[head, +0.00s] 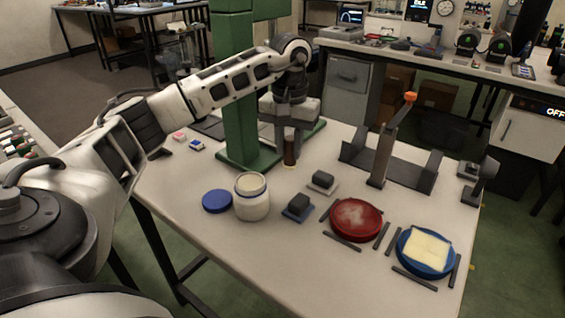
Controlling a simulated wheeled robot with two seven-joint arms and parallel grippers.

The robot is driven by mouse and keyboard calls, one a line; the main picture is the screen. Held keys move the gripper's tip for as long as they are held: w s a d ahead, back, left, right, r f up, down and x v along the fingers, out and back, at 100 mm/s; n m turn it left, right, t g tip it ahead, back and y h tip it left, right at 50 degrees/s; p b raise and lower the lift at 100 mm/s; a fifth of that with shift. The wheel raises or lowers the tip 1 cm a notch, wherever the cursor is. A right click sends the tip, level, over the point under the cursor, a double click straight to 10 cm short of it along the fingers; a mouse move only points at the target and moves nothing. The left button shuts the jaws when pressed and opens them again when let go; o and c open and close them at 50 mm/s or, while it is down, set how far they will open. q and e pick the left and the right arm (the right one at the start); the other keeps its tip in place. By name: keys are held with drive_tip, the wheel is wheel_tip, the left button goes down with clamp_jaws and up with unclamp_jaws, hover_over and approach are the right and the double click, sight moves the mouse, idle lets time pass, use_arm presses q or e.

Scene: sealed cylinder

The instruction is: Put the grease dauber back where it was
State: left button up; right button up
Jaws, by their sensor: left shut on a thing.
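My left gripper (289,126) is shut on the grease dauber, taken to be the dark brown upright rod (290,150) with a paler lower end. The fingers cover its upper part. I cannot tell whether its lower end touches the table. An open white jar (252,203) with cream-coloured contents stands nearer the camera, to the left of the dauber. My right gripper is not in view.
A blue lid (217,201) lies left of the jar. A green press frame (239,100) stands behind, close to my left arm. Small dark blocks (299,203), a red dish (356,219), a blue dish (410,261) and a dark cradle (381,158) occupy the right side.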

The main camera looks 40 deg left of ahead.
use_arm(q)
drive_tip(key=shift+s+a+f, duration=0.2)
drive_tip(key=shift+a+f, duration=0.15)
drive_tip(key=shift+f, duration=0.2)
drive_tip(key=f, duration=0.3)
drive_tip(key=shift+s+a+f, duration=0.1)
drive_tip(key=shift+a+f, duration=0.05)
drive_tip(key=shift+a, duration=0.1)
drive_tip(key=shift+f, duration=0.15)
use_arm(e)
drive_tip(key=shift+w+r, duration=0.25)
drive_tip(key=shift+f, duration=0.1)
use_arm(q)
drive_tip(key=shift+f, duration=0.2)
drive_tip(key=o, duration=1)
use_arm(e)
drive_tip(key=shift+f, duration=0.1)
